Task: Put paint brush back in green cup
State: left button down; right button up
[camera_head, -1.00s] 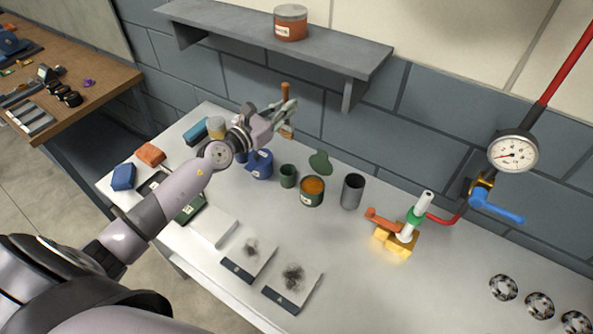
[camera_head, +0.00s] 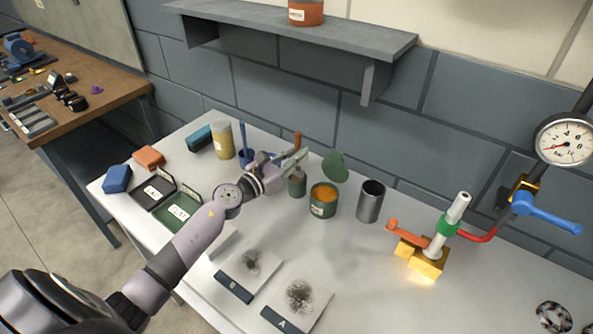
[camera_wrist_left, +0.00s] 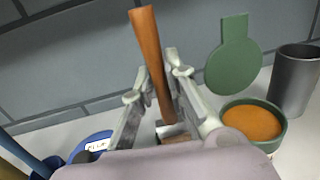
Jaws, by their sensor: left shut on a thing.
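The paint brush (camera_head: 297,138) has an orange-brown wooden handle and stands roughly upright in my left gripper (camera_head: 290,160). The wrist view shows the handle (camera_wrist_left: 148,55) between the two fingers (camera_wrist_left: 156,84), which are shut on it. The small dark green cup (camera_head: 297,187) stands on the bench directly below the gripper in the head view. The fingers hide the middle of the brush, and I cannot tell whether its lower end is inside the cup. The green cup is hidden in the wrist view. My right gripper is in neither view.
A green tin of orange paint (camera_head: 323,207) stands just right of the cup, with a green paddle shape (camera_head: 334,167) behind. A grey metal cup (camera_head: 370,205) is farther right. A blue cup (camera_head: 246,156) and tan jar (camera_head: 222,140) stand left. A shelf (camera_head: 300,30) overhangs behind.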

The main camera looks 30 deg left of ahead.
aim_at(297, 170)
pick_arm(q)
notch_tip(297, 170, down, 3)
jog(key=shift+f+b, duration=0.2)
jog(key=shift+b, duration=0.3)
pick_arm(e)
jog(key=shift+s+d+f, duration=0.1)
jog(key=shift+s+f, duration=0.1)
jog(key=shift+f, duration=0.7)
pick_arm(q)
jog(key=shift+f, duration=0.15)
jog(key=c, duration=1.6)
grip_release()
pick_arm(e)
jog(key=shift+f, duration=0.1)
pick_arm(q)
jog(key=shift+r, duration=0.2)
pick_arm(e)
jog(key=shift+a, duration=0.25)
